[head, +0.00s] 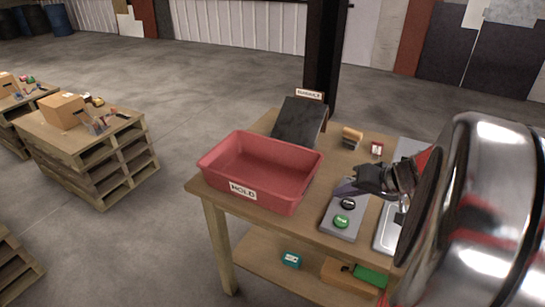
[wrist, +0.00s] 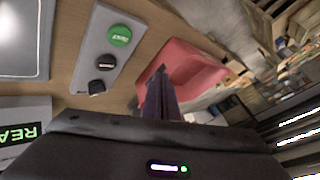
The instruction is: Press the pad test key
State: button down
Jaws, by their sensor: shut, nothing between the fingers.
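A grey key panel (head: 338,222) lies on the wooden table, also in the wrist view (wrist: 118,62). Its near end in the head view holds a green key (head: 341,221) with white lettering too small to read surely; it also shows in the wrist view (wrist: 119,36). A black key (head: 348,204) sits beyond it. The wrist view shows two black keys (wrist: 107,62) in line with the green one. My gripper (head: 346,188) is shut and empty, over the panel's far end in the head view. In the wrist view its fingertips (wrist: 161,72) appear right of the panel, apart from the keys.
A red bin (head: 232,167) labelled HOLD stands left of the panel. A dark slanted board (head: 298,122) stands behind it. A small stamp-like wooden item (head: 352,137) and a red-and-white block (head: 376,149) sit at the back. A grey tray (head: 386,232) lies right of the panel.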

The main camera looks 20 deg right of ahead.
aim_at(345, 223)
jog(key=d, duration=0.2)
jog(key=shift+s+d+f+m+t, duration=0.2)
jog(key=shift+d+m+t, duration=0.1)
jog(key=shift+d, duration=0.1)
jog(key=shift+f, duration=4.4)
jog(key=shift+f, duration=0.15)
jog(key=shift+f, duration=0.25)
jog(key=shift+f, duration=0.4)
jog(key=shift+r, duration=0.85)
